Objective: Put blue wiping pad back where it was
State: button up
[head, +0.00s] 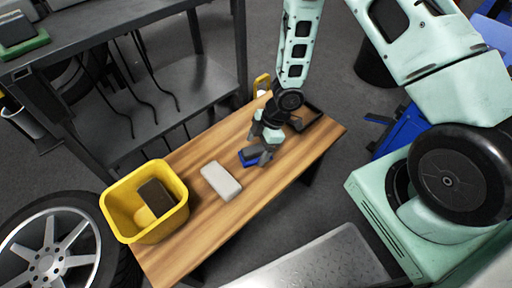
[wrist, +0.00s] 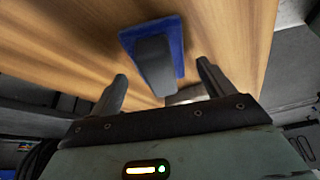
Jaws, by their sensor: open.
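The blue wiping pad (wrist: 176,30) lies flat on the wooden bench (wrist: 60,40), with a dark grey block-like handle (wrist: 154,62) on top. In the head view the blue pad (head: 245,161) shows beside and partly under my gripper (head: 261,152). In the wrist view my gripper (wrist: 162,88) is open, with its two dark fingers apart. The pad's handle lies beyond the fingertips, roughly in line with the gap between them. I see no finger touching it. In the head view the gripper hides part of the pad.
A pale grey block (head: 221,181) lies on the bench left of the pad. A yellow bin (head: 113,210) holding a dark brown block (head: 156,196) stands at the bench's left end. A dark tray (head: 305,117) and a yellow item (head: 262,82) sit near the far end.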

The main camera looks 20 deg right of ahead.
jog(key=p+v, duration=0.5)
jog(key=v, duration=0.6)
jog(key=a+r+m+t+h, duration=0.2)
jog(key=a+r+m+h, duration=0.25)
jog(key=r, duration=1.05)
jog(key=s+a+r+m+g, duration=0.1)
jog(key=s+a+r+m, duration=0.1)
jog(key=s+r, duration=0.4)
jog(key=s+a+r+m+g, duration=0.1)
jog(key=s+a+r+m, duration=0.2)
jog(key=s, duration=1)
notch_tip(320, 180, up, 3)
jog(key=shift+s+a+f, duration=0.1)
jog(key=shift+s+a, duration=0.25)
jog(key=shift+a, duration=0.5)
jog(key=shift+y, duration=0.25)
